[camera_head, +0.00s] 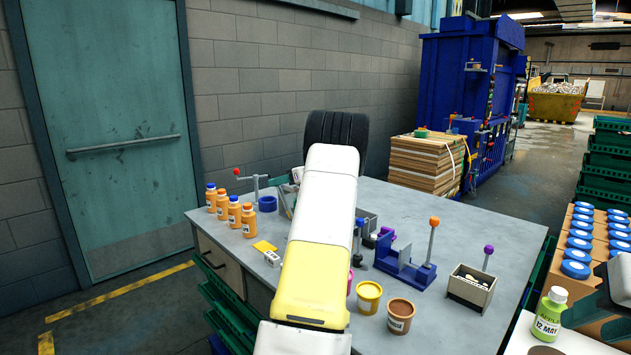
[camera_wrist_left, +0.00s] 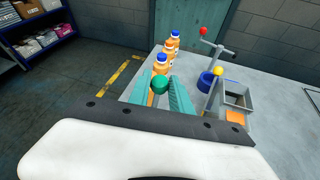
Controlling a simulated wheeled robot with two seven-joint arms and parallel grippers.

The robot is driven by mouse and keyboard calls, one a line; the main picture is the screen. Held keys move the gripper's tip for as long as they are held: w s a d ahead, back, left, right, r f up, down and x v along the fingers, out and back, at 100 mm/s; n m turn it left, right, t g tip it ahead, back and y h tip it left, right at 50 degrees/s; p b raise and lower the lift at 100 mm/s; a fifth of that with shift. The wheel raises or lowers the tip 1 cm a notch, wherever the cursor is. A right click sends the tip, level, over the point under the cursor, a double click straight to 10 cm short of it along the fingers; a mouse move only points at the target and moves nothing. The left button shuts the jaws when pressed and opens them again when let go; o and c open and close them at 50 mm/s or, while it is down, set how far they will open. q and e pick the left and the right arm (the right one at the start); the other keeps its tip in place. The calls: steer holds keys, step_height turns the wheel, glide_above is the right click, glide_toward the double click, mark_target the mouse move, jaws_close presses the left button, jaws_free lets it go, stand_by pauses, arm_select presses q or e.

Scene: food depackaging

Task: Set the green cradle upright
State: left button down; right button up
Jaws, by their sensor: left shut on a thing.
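The green cradle shows only as a round green knob (camera_wrist_left: 159,84) in the left wrist view; the rest of it is hidden, so I cannot tell how it is tilted. My left gripper (camera_wrist_left: 160,90) has its teal fingers shut on this knob, with the table's edge and orange bottles beyond.
Orange bottles (camera_head: 234,212) stand along the table's left edge. A blue cradle with an orange knob (camera_head: 434,221), a grey box with a purple knob (camera_head: 488,249) and tubs (camera_head: 369,297) stand on the grey table (camera_head: 455,325). A red-knobbed stand (camera_wrist_left: 203,31) is at the back.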

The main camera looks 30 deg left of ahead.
arm_select(q)
steer(key=a+f+h, duration=0.2)
steer(key=shift+a+f+g, duration=0.1)
steer(key=shift+a+g, duration=0.2)
steer(key=shift+g, duration=0.1)
steer(key=shift+a+f+m+h, duration=0.2)
steer(key=shift+m+h, duration=0.1)
steer(key=shift+h, duration=0.1)
steer(key=c, duration=1.4)
jaws_free()
steer(key=shift+c, duration=0.2)
steer(key=shift+o, duration=1.3)
steer(key=shift+a, duration=0.1)
steer(key=v, duration=0.8)
steer(key=shift+w, duration=0.1)
